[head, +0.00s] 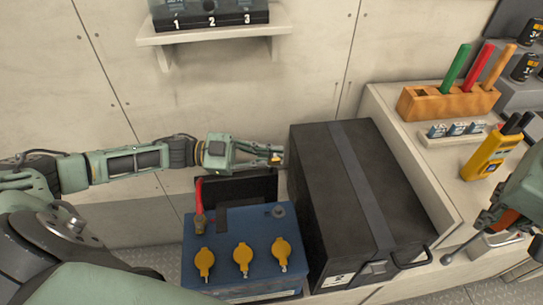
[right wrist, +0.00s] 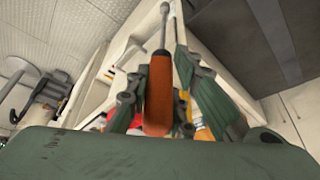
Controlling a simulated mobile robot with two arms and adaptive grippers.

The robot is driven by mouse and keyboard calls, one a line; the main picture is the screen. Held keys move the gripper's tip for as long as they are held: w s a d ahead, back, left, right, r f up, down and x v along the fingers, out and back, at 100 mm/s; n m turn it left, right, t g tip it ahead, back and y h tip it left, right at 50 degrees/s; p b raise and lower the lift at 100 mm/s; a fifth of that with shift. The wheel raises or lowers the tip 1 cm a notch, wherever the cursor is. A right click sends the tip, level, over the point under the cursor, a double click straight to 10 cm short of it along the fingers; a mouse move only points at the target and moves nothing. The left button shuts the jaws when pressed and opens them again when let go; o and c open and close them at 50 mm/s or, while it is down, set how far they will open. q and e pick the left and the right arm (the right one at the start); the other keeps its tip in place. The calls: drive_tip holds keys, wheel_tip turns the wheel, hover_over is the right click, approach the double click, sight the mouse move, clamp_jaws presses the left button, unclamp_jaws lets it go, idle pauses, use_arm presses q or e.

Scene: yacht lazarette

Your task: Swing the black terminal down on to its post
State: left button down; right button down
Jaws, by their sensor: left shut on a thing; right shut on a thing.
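The blue battery (head: 240,226) stands low in the middle of the head view, with three yellow caps on top. The bare post (head: 278,211) is at its back right. A red cable (head: 199,192) ends in a brass terminal on the back left post. My left gripper (head: 274,154) is above and behind the bare post, shut on the black terminal (head: 276,160), of which only a small brass-coloured part shows. My right gripper (head: 500,218) is at the right edge, shut on an orange-handled tool (head: 510,218). The orange handle (right wrist: 159,95) lies between the fingers in the right wrist view.
A large black box (head: 345,190) with a strap stands close right of the battery. A bench at right holds a wooden block (head: 440,104) with coloured handles and a yellow meter (head: 489,152). A shelf (head: 213,35) hangs on the back wall.

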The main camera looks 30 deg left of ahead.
use_arm(q)
drive_tip(key=shift+s, duration=0.1)
use_arm(e)
drive_tip(key=shift+r, duration=0.15)
use_arm(q)
drive_tip(key=shift+s+d+m+p, duration=0.35)
drive_tip(key=shift+m+p, duration=0.3)
drive_tip(key=shift+m, duration=0.15)
use_arm(e)
drive_tip(key=shift+r, duration=0.55)
drive_tip(key=shift+r+p, duration=1.2)
drive_tip(key=shift+p, duration=0.05)
use_arm(q)
drive_tip(key=shift+s+d+f+m+y+p, duration=0.15)
drive_tip(key=shift+s+d+f+m+y, duration=0.25)
drive_tip(key=shift+m, duration=0.7)
drive_tip(key=shift+s+d+f+m+y+p, duration=0.1)
drive_tip(key=shift+s+d+f+m+y, duration=0.25)
drive_tip(key=shift+m, duration=0.75)
drive_tip(key=shift+s+d+f+m+y+p, duration=0.2)
drive_tip(key=shift+s+f+m, duration=0.3)
drive_tip(key=shift+m, duration=0.6)
use_arm(e)
drive_tip(key=shift+r, duration=0.4)
use_arm(q)
drive_tip(key=shift+s, duration=0.1)
drive_tip(key=c, duration=1.8)
unclamp_jaws()
drive_tip(key=shift+r, duration=0.1)
